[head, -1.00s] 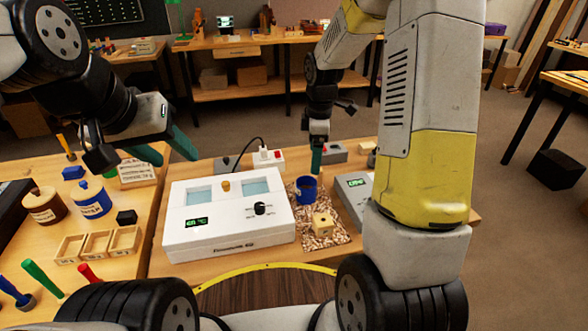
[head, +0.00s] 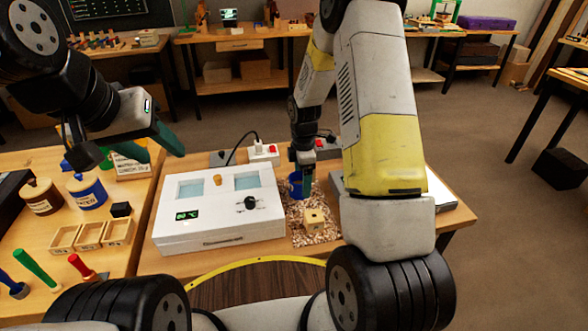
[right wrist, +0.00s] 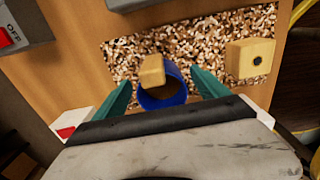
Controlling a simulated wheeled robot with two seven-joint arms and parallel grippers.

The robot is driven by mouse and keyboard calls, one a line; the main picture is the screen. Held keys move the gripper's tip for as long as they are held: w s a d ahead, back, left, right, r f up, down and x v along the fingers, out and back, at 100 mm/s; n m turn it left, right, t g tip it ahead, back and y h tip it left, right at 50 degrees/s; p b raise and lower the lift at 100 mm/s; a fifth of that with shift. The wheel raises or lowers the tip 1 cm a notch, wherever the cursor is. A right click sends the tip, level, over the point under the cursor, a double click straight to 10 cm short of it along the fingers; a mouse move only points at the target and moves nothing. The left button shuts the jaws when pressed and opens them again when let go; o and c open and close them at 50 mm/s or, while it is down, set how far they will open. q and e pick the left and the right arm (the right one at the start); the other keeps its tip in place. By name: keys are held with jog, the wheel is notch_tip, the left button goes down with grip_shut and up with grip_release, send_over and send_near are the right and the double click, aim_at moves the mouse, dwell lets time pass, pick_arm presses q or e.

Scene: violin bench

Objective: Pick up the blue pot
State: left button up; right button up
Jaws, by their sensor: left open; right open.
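An open blue pot (head: 295,186) stands on a speckled, chip-covered mat to the right of the white console. In the right wrist view the blue pot (right wrist: 164,100) lies between my green fingers, with a pale wooden piece (right wrist: 152,70) at its rim. My right gripper (right wrist: 160,79) is open around the pot; contact cannot be told. In the head view my right gripper (head: 305,182) partly hides the pot. My left gripper (head: 167,156) is open and empty above the left bench. A lidded blue jar (head: 88,193) stands below and left of it.
The white console (head: 218,222) stands left of the mat (head: 300,232). A wooden block (head: 314,217) with a dark hole sits on the mat in front of the pot. A grey-white device (head: 425,193) is to the right, partly behind my right arm.

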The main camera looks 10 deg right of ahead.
jog(key=c, duration=1.5)
jog(key=shift+r, duration=0.15)
